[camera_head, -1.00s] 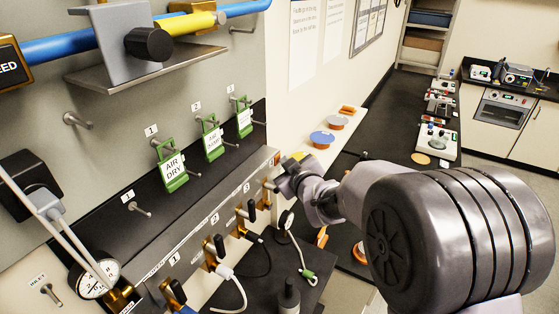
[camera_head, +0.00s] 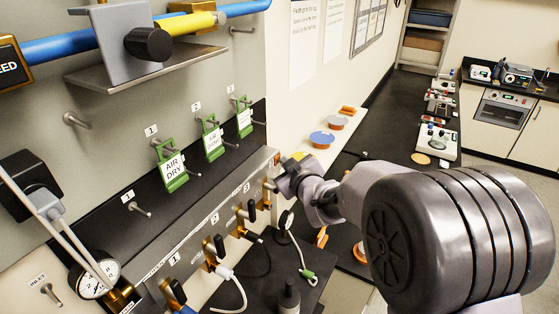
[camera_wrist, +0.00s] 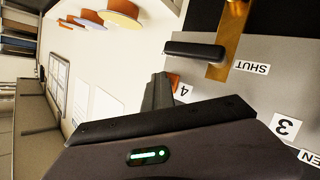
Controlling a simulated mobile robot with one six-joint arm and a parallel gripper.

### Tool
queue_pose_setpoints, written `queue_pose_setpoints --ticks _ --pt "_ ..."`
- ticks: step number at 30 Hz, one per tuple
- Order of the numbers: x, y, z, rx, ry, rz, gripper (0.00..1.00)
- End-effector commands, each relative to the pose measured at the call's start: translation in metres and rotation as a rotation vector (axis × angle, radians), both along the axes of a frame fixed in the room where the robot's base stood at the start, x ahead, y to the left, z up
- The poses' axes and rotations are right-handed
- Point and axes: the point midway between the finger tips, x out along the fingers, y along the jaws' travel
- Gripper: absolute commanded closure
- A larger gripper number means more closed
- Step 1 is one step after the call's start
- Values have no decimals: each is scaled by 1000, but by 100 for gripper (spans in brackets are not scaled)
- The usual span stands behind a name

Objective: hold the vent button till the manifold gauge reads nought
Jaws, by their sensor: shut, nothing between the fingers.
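The grey manifold (camera_head: 198,233) runs along the wall bench with several numbered black-handled valves. Its round white dial gauge (camera_head: 97,279) is at the near left end; the needle is too small to read surely. My gripper (camera_head: 271,186) is shut and empty at the manifold's far right end, by outlet 4. In the wrist view my gripper's fingertips (camera_wrist: 161,77) are close beside the "4" label. A small orange-red piece (camera_wrist: 174,80), possibly the vent button, shows just behind them, mostly hidden. I cannot tell whether the fingertips touch or press it.
A black valve lever (camera_wrist: 194,50) with a "SHUT" label lies close to the fingertips. Green tags (camera_head: 171,167) hang on pegs above the manifold. The dark side bench (camera_head: 395,130) runs off behind.

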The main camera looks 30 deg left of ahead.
Motion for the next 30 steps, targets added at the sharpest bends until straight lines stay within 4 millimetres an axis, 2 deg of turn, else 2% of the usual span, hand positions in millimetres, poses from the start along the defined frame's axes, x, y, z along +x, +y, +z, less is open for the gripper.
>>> queue_pose_setpoints --ticks 5,14,23,30 --pt "0 -1 0 0 -1 1 100" --pt "-1 -16 -1 0 -1 -1 100" --pt "-1 -18 0 -1 -1 0 100" --pt "-3 -40 -1 0 1 -2 100"
